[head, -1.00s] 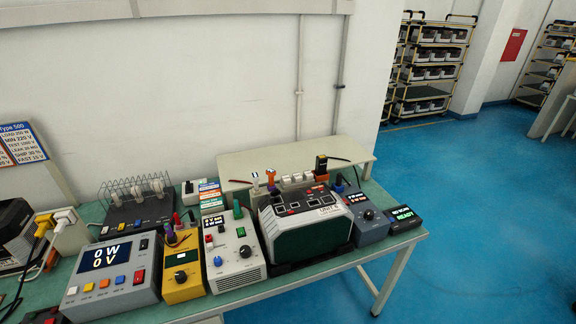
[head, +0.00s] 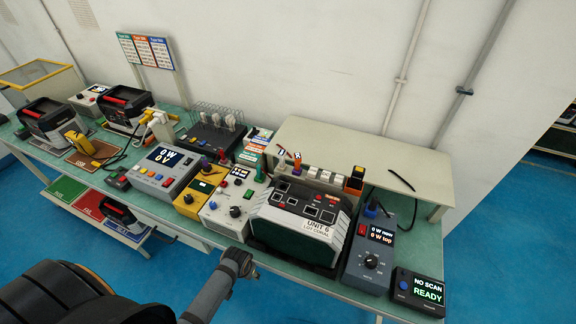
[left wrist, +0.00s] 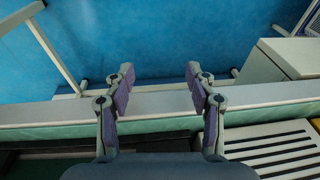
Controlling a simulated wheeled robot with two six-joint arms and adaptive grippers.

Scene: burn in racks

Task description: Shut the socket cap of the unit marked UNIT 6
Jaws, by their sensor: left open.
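The unit marked UNIT 6 (head: 300,222) stands on the green-topped bench in the head view, a dark-fronted grey box with its label on the front right of its top. Its top carries several dark square sockets and small red parts. I cannot make out which part is the socket cap or whether it is open. My left gripper (left wrist: 160,76) is open and empty in the left wrist view, its two purple-padded fingers apart over the bench's edge. In the head view my arm reaches in at the lower left, in front of the bench. My right gripper is not in view.
Left of the unit stand a white instrument (head: 234,203), a yellow meter (head: 202,188) and a grey supply (head: 163,173). Right of it are a blue-grey meter (head: 369,258) and a READY display (head: 418,292). A raised shelf (head: 365,160) stands behind. A slatted surface (left wrist: 270,150) shows in the wrist view.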

